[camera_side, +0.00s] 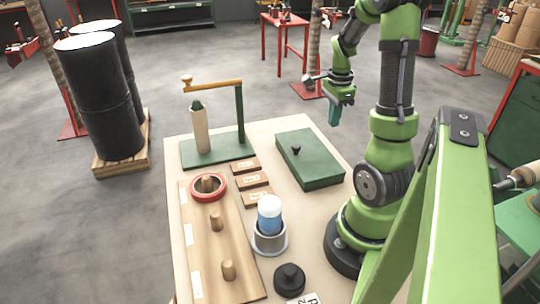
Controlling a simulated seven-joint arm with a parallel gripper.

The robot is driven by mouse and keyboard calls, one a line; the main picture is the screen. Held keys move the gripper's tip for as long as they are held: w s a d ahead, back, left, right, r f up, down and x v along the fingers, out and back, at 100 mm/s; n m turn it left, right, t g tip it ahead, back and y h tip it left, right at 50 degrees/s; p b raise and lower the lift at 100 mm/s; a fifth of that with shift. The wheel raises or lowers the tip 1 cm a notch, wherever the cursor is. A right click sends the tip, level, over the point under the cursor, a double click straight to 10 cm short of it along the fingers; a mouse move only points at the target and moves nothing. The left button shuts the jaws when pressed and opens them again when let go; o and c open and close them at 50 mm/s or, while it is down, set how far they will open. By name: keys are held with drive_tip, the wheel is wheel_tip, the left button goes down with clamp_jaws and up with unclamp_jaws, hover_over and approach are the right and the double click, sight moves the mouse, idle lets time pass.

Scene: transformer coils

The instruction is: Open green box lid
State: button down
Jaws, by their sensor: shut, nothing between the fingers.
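The green box (318,176) sits on the right side of the table, close to my arm's base. Its flat green lid (312,150) lies shut on top, with a small black knob (296,149) standing on it. My gripper (334,116) is shut and empty. It hangs in the air behind and to the upper right of the box, apart from the lid, with its teal fingers pointing down.
On the table (300,126) stand a green winding stand (240,112), a wooden board with pegs (215,250) and a red ring (208,194), small labelled blocks (250,182), a blue-and-white cylinder in a grey holder (269,222), and a black knobbed part (289,279).

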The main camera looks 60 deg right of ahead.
drive_tip(key=shift+s+d, duration=0.3)
drive_tip(key=shift+s, duration=0.05)
drive_tip(key=shift+d, duration=0.1)
drive_tip(key=shift+s+d+f, duration=0.25)
drive_tip(key=shift+s+d, duration=0.4)
drive_tip(key=shift+s, duration=0.1)
drive_tip(key=c, duration=0.8)
unclamp_jaws()
drive_tip(key=shift+c, duration=0.2)
wheel_tip(320, 180, up, 7)
drive_tip(key=shift+s+d, duration=0.35)
